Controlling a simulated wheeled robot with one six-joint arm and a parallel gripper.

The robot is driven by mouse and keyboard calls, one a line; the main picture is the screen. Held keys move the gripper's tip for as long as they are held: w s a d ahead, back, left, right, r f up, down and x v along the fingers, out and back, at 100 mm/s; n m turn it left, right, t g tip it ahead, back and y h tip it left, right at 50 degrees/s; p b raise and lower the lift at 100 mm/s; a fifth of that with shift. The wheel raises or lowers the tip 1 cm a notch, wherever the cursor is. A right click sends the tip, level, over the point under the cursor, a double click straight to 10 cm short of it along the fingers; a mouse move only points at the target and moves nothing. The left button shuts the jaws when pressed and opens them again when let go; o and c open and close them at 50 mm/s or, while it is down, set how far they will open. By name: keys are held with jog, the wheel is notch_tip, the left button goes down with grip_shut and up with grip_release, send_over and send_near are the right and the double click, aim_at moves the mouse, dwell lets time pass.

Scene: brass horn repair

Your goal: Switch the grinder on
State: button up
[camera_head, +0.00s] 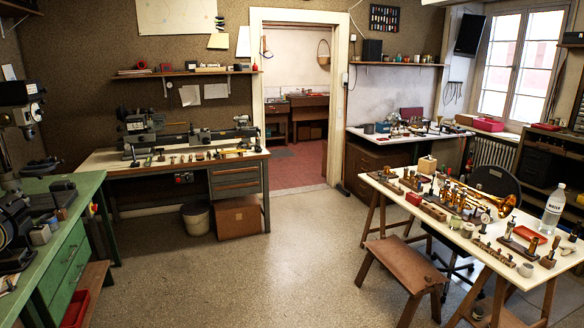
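A dark machine with a round wheel, which looks like the grinder (14,232), stands on the green bench (88,190) at the left edge. The picture's edge cuts it off. Its switch cannot be made out, and I cannot tell whether the wheel turns. A small red and yellow control (92,209) shows at the right side of the green bench; I cannot tell what it belongs to. My gripper is not in view.
A drill press (20,120) stands behind the grinder. A lathe (190,134) sits on the back bench, with a bin (196,218) and box (238,217) below. A wooden stool (405,264) and cluttered worktable (392,187) stand right. The middle floor (270,270) is clear.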

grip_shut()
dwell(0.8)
